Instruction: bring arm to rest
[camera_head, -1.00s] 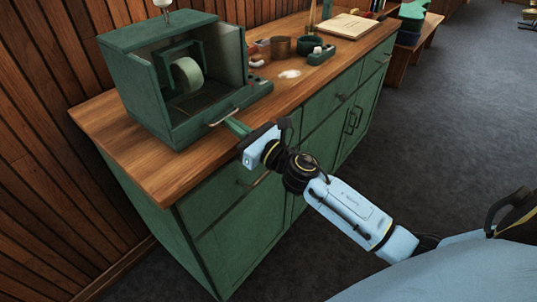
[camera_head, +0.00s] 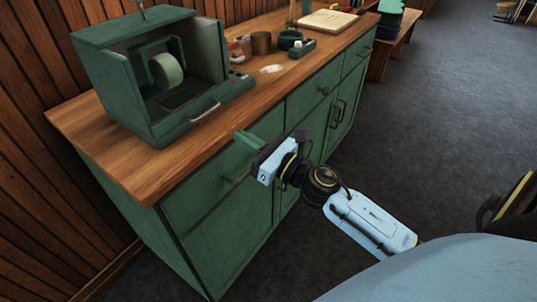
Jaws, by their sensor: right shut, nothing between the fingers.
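My right arm comes in from the lower right, and its gripper (camera_head: 243,138) is shut with nothing in it. It hangs in front of the green cabinet, apart from the machine and its handle. The fingers are green and hard to tell from the cabinet front behind them. My left gripper is not in view.
A green cabinet (camera_head: 225,228) with a wooden top (camera_head: 95,130) stands against a panelled wall. A green open-fronted box (camera_head: 150,130) with a pale wheel (camera_head: 167,70) and a front handle (camera_head: 206,113) sits on it. Small pots and a board (camera_head: 327,20) lie farther back.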

